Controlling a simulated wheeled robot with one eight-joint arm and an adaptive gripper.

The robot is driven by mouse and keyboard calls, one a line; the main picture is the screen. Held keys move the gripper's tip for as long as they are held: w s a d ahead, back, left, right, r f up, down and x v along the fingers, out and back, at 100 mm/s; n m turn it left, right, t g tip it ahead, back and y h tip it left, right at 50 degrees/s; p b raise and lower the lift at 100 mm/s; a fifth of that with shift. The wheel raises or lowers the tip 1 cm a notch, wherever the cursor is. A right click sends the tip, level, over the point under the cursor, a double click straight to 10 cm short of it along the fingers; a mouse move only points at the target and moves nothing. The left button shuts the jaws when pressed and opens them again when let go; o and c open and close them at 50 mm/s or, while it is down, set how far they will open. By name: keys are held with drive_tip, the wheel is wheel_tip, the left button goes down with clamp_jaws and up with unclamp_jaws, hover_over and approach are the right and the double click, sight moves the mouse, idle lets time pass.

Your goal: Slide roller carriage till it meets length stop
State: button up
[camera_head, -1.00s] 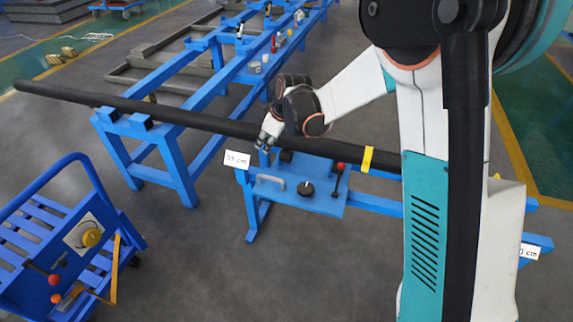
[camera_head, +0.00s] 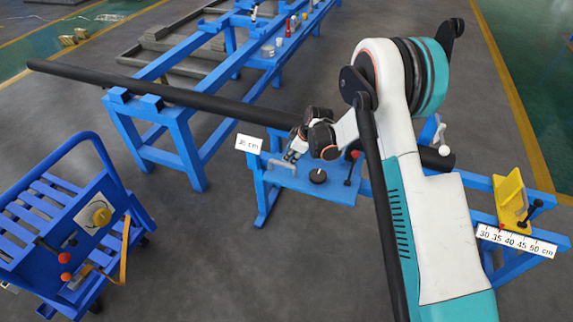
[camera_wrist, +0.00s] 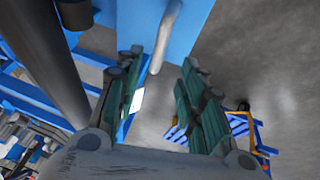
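The roller carriage (camera_head: 337,188) is a blue plate under the dark pipe. It carries a grey bar handle (camera_head: 282,168), a black knob (camera_head: 317,175) and a red-topped lever (camera_head: 353,167). My gripper (camera_head: 291,156) is at the handle, just above it. In the wrist view my gripper (camera_wrist: 165,85) has its fingers spread, and the handle (camera_wrist: 166,35) shows between and beyond them; I see no finger closed on it. The length stop (camera_head: 511,198) is a yellow angled block on the blue rail at the right, apart from the carriage.
The long dark pipe (camera_head: 180,96) lies across the blue stands. A ruler (camera_head: 516,241) marked 30 to 50 cm is under the stop. A white cm label (camera_head: 249,144) is left of the carriage. A blue cart (camera_head: 75,225) stands at lower left, with clear floor between.

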sight(284, 164)
drive_tip(key=b+x, duration=0.2)
drive_tip(key=x, duration=0.6)
drive_tip(key=shift+w+a+f+b, duration=0.1)
drive_tip(key=shift+a+f+b, duration=0.05)
drive_tip(key=shift+f+b, duration=0.25)
drive_tip(key=shift+c, duration=0.2)
clamp_jaws()
